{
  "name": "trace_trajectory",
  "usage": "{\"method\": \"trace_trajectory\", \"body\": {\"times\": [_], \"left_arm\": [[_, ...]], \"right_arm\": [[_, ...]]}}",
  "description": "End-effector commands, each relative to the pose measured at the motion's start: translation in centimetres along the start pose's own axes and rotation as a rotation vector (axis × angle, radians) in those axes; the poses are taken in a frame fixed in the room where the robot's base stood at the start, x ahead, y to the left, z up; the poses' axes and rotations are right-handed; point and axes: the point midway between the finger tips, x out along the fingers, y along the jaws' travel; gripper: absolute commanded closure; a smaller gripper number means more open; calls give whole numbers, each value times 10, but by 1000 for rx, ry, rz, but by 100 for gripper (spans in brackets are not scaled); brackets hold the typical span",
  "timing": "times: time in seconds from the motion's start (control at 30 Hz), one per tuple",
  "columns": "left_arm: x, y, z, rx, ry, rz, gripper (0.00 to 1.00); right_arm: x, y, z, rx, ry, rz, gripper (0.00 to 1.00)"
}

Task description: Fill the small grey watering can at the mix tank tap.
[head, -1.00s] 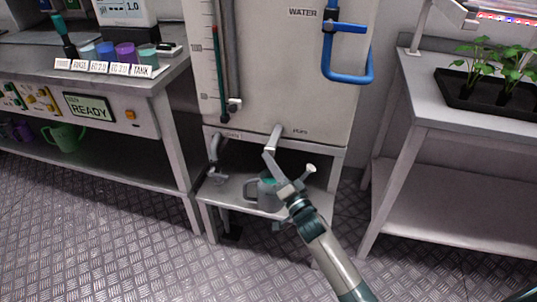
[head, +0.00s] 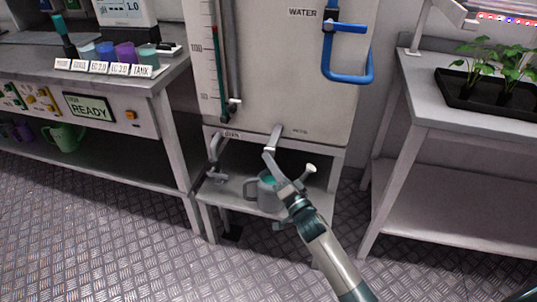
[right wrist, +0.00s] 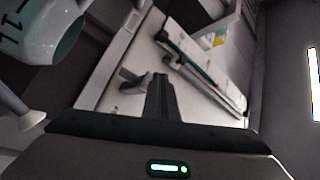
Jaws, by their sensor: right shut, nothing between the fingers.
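The small grey watering can (head: 266,194) stands upright on the low shelf under the mix tank (head: 275,75), with teal liquid showing in its mouth. The tank's tap spout (head: 275,137) comes down above it. My right gripper (head: 270,158) is shut and empty, its fingertips close to the spout and in front of part of the can. In the right wrist view my shut fingers (right wrist: 160,80) are beside a grey tap part (right wrist: 134,80); I cannot tell whether they touch. The can (right wrist: 50,30) is at upper left there. My left gripper is not in view.
A second pipe, the drain (head: 215,150), is left of the tap. A pale knob (head: 310,168) sticks out right of my gripper. A bench with labelled cups (head: 125,52) is at left, a table with a plant tray (head: 490,100) at right. The floor in front is clear.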

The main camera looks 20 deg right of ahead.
Motion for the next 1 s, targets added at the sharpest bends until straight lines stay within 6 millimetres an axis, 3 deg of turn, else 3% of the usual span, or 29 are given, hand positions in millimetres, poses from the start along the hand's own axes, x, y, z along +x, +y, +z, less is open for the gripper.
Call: {"method": "trace_trajectory", "body": {"times": [0.67, 1.0], "left_arm": [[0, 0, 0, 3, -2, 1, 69], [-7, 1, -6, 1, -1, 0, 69]], "right_arm": [[0, 0, 0, 0, 1, 1, 100], [-10, -8, 7, 2, 0, 0, 100]]}}
